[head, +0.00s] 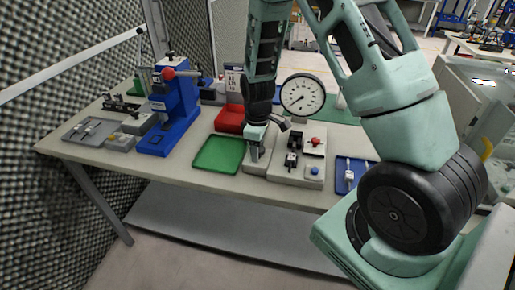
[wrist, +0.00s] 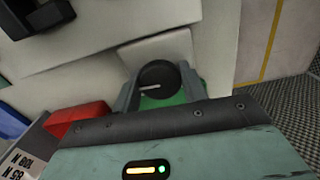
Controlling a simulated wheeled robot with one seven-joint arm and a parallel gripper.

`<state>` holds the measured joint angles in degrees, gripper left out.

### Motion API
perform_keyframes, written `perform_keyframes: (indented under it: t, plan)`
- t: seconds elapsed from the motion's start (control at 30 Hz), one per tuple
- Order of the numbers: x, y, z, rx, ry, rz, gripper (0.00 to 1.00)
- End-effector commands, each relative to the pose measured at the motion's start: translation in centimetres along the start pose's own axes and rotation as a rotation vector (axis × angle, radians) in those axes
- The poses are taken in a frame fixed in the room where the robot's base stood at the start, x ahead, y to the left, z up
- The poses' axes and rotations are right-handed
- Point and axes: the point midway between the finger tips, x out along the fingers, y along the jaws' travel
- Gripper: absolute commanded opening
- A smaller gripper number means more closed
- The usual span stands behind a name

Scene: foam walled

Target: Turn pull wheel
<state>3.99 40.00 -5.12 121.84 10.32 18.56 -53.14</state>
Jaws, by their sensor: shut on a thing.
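The wheel (wrist: 157,77) is a round black knob with a white pointer line, in the middle of the wrist view. My gripper (wrist: 159,88) has one finger on each side of it and is shut on it. In the head view my gripper (head: 256,150) points down at the left end of a light grey fixture (head: 284,174) on the workbench; the wheel is hidden there by the fingers. The fixture also carries a red knob (head: 315,141), a blue knob (head: 314,170) and dark clamp parts (head: 292,160). A round dial gauge (head: 302,94) stands behind it.
A green tray (head: 218,155) lies just left of my gripper, with a red bin (head: 230,119) behind it. A blue press (head: 176,115) stands further left. A blue tray (head: 349,176) lies right of the fixture. Foam walls close off the left.

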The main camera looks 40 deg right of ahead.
Motion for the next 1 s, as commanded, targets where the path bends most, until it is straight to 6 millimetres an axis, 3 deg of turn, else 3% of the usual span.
perform_keyframes:
  t: [0.27,1.0]
  plan:
    - [-0.07,0.01,-0.06,0.173,0.001,0.000,0.20]
    - [-0.16,0.05,-0.10,0.873,0.002,0.001,0.20]
